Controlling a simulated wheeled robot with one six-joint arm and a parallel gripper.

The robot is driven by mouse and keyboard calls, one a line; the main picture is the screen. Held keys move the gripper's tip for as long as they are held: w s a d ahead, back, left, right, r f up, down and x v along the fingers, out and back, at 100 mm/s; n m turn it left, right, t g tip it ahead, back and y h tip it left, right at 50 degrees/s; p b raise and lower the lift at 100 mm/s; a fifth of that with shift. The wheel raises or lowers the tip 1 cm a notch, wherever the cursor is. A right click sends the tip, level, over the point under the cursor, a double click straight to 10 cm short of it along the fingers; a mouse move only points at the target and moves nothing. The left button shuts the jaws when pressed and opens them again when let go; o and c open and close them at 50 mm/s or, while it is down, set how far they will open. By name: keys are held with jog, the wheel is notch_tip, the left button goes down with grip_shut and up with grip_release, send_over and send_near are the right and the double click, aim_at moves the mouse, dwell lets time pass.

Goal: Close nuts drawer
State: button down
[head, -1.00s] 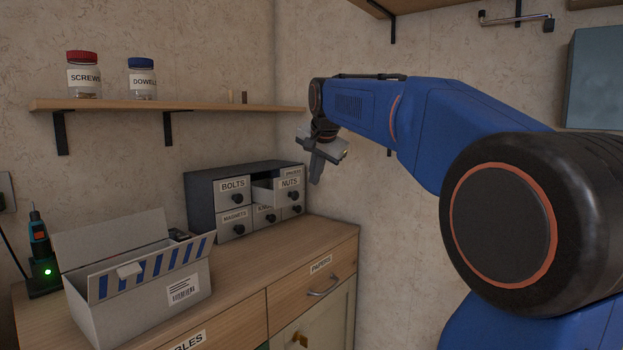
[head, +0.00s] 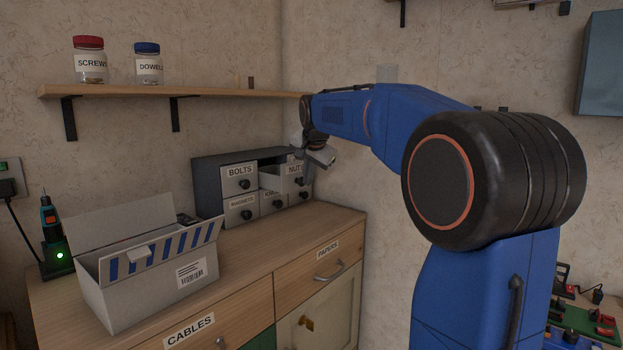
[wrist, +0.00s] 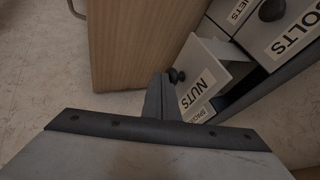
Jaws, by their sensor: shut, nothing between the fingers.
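The nuts drawer (head: 293,171) is the upper drawer with the NUTS label in the small grey drawer cabinet (head: 207,184). It is pulled out, standing forward of its neighbours.
The cabinet stands on a wooden dresser (head: 235,262) in the corner. The bolts drawer (head: 239,178) beside it looks shut. An open white box (head: 150,285) stands at the front left. A shelf (head: 200,91) with two jars is above.

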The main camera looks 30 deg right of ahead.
jog(key=w+a, duration=0.1)
jog(key=w, duration=0.2)
jog(key=w+a, duration=0.1)
jog(key=w, duration=0.2)
jog(key=w+a, duration=0.2)
jog(key=w, duration=0.2)
jog(key=shift+w+a+r, duration=0.1)
jog(key=shift+w+a, duration=0.1)
jog(key=shift+w, duration=0.2)
